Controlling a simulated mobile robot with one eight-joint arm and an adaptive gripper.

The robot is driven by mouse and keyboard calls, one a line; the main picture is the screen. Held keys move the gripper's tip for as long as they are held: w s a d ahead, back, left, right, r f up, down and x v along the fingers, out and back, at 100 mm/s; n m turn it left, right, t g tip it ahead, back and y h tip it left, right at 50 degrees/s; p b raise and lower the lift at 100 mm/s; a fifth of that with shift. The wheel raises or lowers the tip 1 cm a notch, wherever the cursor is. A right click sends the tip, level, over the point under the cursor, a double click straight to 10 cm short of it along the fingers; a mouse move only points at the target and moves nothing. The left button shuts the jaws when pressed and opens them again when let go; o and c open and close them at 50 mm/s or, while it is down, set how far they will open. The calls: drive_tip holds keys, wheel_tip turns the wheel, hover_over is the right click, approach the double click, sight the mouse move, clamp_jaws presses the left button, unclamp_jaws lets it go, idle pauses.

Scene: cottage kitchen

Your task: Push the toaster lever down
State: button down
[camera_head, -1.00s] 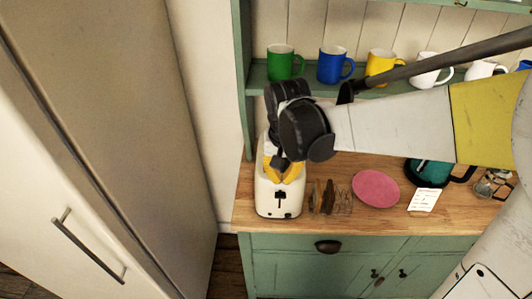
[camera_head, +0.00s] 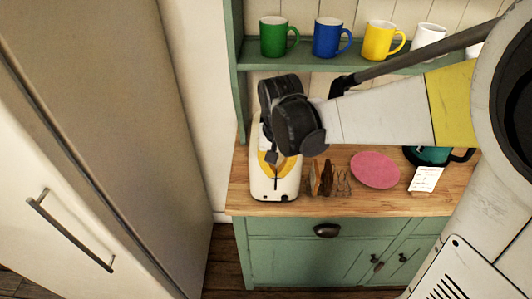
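The cream toaster (camera_head: 272,191) stands upright at the left end of the wooden counter, its narrow front face toward the camera. A dark vertical mark, seemingly the lever or its slot, shows on that face, too small to tell the lever's height. My gripper (camera_head: 273,168) points down at the toaster's upper front, its yellow fingers overlapping the toaster in the picture. The black wrist above hides the toaster's top and back. I cannot tell whether the fingers touch the toaster or the lever, or how far apart the tips are.
A rack with brown slices (camera_head: 322,180) stands close right of the toaster. Beyond it are a pink plate (camera_head: 375,170), a white note (camera_head: 426,179) and a teal kettle (camera_head: 434,155). Mugs stand on the green shelf (camera_head: 305,59) above. A tall cabinet (camera_head: 125,110) is at the left.

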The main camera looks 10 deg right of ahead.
wheel_tip(320, 180, down, 6)
drive_tip(key=s+b, duration=0.3)
drive_tip(key=b, duration=0.1)
drive_tip(key=shift+a, duration=0.35)
idle(0.6)
drive_tip(key=shift+f, duration=0.1)
wheel_tip(320, 180, up, 12)
drive_tip(key=s, duration=0.1)
drive_tip(key=shift+a, duration=0.15)
drive_tip(key=shift+b, duration=0.3)
